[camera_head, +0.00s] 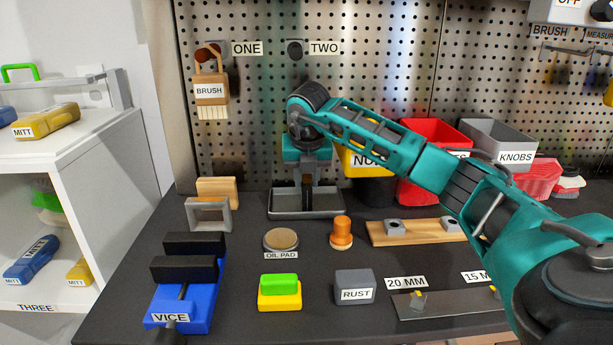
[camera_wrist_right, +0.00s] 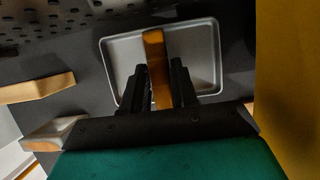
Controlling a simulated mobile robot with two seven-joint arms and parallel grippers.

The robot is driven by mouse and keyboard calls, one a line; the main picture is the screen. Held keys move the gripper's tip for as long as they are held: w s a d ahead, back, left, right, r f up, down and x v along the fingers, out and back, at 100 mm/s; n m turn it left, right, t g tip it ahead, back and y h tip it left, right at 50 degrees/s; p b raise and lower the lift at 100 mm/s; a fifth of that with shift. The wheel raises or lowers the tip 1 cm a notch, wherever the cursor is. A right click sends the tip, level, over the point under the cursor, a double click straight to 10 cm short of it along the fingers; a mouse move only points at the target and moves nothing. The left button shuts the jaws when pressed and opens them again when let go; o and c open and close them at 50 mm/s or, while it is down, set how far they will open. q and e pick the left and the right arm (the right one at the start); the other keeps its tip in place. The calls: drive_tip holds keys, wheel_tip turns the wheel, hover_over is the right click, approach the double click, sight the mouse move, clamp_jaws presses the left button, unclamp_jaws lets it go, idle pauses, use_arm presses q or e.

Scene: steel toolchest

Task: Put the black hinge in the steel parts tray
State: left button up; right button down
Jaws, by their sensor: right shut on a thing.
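The steel parts tray (camera_head: 278,213) is a shallow rectangular tray at the back of the dark bench, against the pegboard; it also shows in the right wrist view (camera_wrist_right: 203,50). My right gripper (camera_head: 307,207) points down over the tray. Its fingers (camera_wrist_right: 160,85) are shut on a narrow flat piece, which I take to be the black hinge (camera_wrist_right: 154,55). This piece has a brown-orange sheen in the wrist view. It lies over the tray's middle; whether it touches the floor I cannot tell. My left gripper is not in view.
A yellow bin (camera_head: 362,163) stands close right of the tray, with red (camera_head: 432,133) and grey (camera_head: 495,140) bins beyond. A wooden block (camera_head: 217,188) and grey frame (camera_head: 208,214) stand left. An oil pad (camera_head: 281,240) and orange knob (camera_head: 341,232) are in front.

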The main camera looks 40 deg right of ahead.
drive_tip(key=shift+f, duration=0.1)
drive_tip(key=c, duration=0.9)
unclamp_jaws()
drive_tip(key=shift+r, duration=0.25)
drive_tip(key=v, duration=1.2)
drive_tip(key=shift+f+p, duration=0.1)
drive_tip(key=shift+p, duration=0.3)
